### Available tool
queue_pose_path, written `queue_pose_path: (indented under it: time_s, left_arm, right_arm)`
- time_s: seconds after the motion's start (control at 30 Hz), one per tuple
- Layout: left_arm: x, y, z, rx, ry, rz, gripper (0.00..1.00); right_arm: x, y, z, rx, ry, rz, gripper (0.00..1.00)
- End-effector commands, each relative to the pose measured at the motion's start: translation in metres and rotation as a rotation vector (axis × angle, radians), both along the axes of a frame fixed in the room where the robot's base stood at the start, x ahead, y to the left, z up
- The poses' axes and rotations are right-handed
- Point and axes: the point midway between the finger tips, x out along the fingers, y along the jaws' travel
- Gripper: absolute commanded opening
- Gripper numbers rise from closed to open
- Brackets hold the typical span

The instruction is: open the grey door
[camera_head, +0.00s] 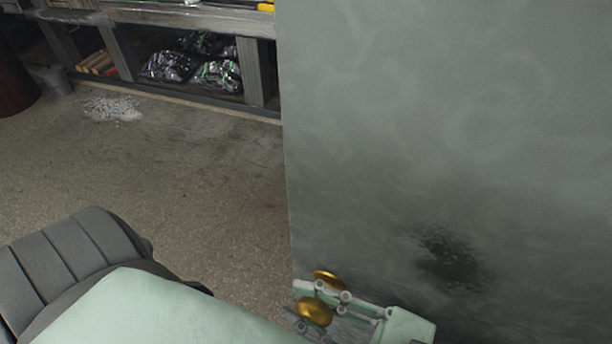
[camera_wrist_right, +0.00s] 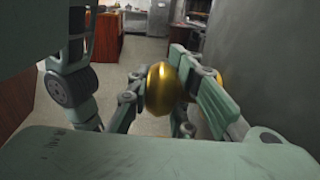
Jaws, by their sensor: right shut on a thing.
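The grey door (camera_head: 450,130) fills the right side of the head view. Its free edge runs down the middle of the picture, and floor shows to the left of it. A dark smudge marks its lower part. A gold knob (camera_head: 314,312) is by that edge near the bottom, with a second gold piece just above it. My right gripper (camera_head: 325,296) is shut on the gold knob. In the right wrist view the knob (camera_wrist_right: 162,89) shows between the fingers, and the door (camera_wrist_right: 270,50) is a dark surface at the right. My left gripper is not in view.
A wooden shelf unit (camera_head: 120,50) at the back holds dark shiny bags (camera_head: 218,76). A pale heap (camera_head: 112,108) lies on the floor before it. The brown floor (camera_head: 200,165) left of the door is open. Wooden cabinets show in the right wrist view.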

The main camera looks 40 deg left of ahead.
Motion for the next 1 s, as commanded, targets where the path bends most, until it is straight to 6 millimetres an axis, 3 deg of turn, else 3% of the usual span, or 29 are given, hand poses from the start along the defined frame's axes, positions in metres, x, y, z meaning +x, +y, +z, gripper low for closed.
queue_pose_path:
  time_s: [0.17, 0.2, 0.4, 1.0]
  left_arm:
    - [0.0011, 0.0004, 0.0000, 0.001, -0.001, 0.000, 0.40]
    - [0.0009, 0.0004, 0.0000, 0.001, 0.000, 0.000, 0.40]
    - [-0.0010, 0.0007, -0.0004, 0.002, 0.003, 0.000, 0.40]
    - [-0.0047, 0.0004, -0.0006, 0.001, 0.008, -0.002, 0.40]
  right_arm:
    - [0.0008, -0.0003, 0.0003, 0.000, -0.002, -0.002, 0.00]
    - [0.0008, -0.0003, 0.0003, 0.000, -0.002, -0.002, 0.20]
    - [0.0005, -0.0002, 0.0002, 0.000, -0.001, -0.001, 0.37]
    - [0.0005, -0.0028, -0.0004, -0.001, 0.002, 0.000, 0.38]
